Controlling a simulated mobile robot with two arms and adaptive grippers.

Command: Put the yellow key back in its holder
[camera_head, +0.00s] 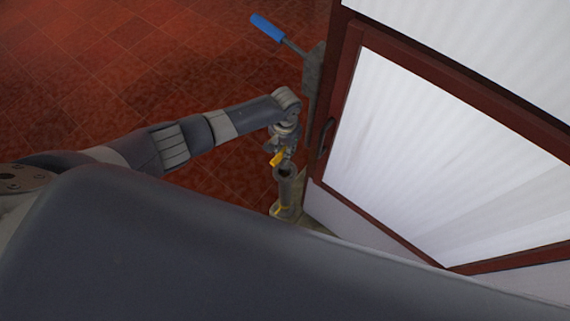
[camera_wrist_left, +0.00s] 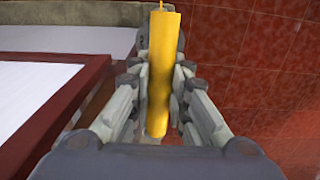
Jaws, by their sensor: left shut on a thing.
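My left gripper (camera_head: 284,146) is shut on the yellow key (camera_head: 278,157), which sticks out below the fingers. In the left wrist view the yellow key (camera_wrist_left: 160,75) is a long yellow bar between the two fingers of the left gripper (camera_wrist_left: 160,85). A grey upright tube with a dark round opening, which looks like the holder (camera_head: 287,190), stands just below the gripper in the head view. The key looks apart from it, but I cannot tell the exact gap. A grey rounded shape behind the key in the wrist view is partly hidden. My right gripper is out of view.
A red-brown framed cabinet or door with white panels (camera_head: 430,140) stands close to the right of the tube. It has a dark handle (camera_head: 326,135). A blue-handled lever (camera_head: 268,28) juts out beyond my arm. Red tiled floor (camera_head: 120,70) lies open at left.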

